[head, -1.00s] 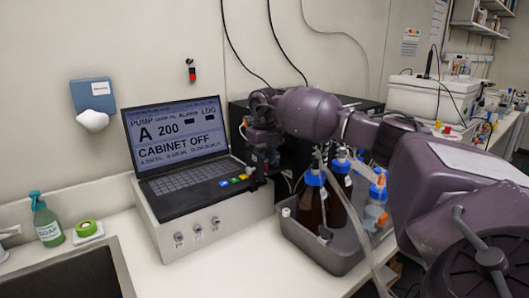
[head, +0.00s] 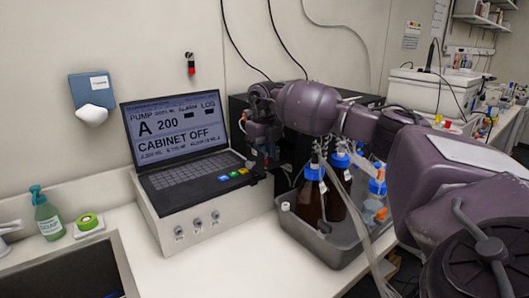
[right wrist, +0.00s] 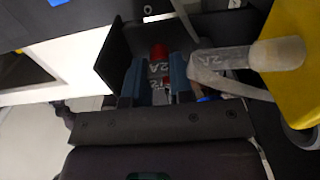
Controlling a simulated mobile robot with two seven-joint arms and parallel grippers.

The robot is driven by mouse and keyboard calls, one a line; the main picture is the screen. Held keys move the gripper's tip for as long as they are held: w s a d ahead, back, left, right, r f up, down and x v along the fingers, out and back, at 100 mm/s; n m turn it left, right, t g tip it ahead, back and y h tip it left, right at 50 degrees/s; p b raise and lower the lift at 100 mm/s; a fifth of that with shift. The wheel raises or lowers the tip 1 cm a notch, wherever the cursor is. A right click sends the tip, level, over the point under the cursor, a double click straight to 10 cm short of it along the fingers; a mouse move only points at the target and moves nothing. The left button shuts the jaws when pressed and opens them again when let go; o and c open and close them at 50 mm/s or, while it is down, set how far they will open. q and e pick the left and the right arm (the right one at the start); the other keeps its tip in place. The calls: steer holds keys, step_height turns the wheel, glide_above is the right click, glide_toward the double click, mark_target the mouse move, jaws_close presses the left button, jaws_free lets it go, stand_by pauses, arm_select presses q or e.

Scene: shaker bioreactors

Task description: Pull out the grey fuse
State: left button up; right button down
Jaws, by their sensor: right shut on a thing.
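My right gripper (head: 264,152) is beside the right edge of the laptop screen, in front of a dark box (head: 238,112). In the right wrist view, the blue fingers of my right gripper (right wrist: 158,82) are closed around a small grey piece marked 2A (right wrist: 159,69), which I take as the grey fuse. A red part (right wrist: 158,51) shows just beyond it. How far the fuse sits in its holder cannot be told. In the head view the fuse is hidden by the gripper. My left gripper is in neither view.
The laptop (head: 190,176) on a white box with knobs stands left of my arm. A grey tray (head: 318,250) with brown bottles (head: 311,205) stands under my forearm. In the wrist view, a clear tube-like piece (right wrist: 275,54) and a yellow surface (right wrist: 300,20) are close on the right.

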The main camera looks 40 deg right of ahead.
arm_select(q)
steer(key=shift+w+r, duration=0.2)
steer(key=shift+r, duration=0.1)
arm_select(e)
steer(key=shift+w+r, duration=0.1)
steer(key=shift+r, duration=0.6)
steer(key=shift+a+r, duration=0.1)
steer(key=shift+r, duration=0.1)
arm_select(q)
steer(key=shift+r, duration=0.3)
steer(key=shift+p, duration=0.3)
arm_select(e)
steer(key=shift+r, duration=0.1)
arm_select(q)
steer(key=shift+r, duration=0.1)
arm_select(e)
steer(key=shift+r, duration=0.1)
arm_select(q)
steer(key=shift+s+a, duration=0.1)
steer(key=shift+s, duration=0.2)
arm_select(e)
steer(key=shift+r, duration=0.1)
arm_select(q)
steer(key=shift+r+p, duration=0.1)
steer(key=shift+p, duration=0.2)
arm_select(e)
steer(key=shift+r, duration=0.15)
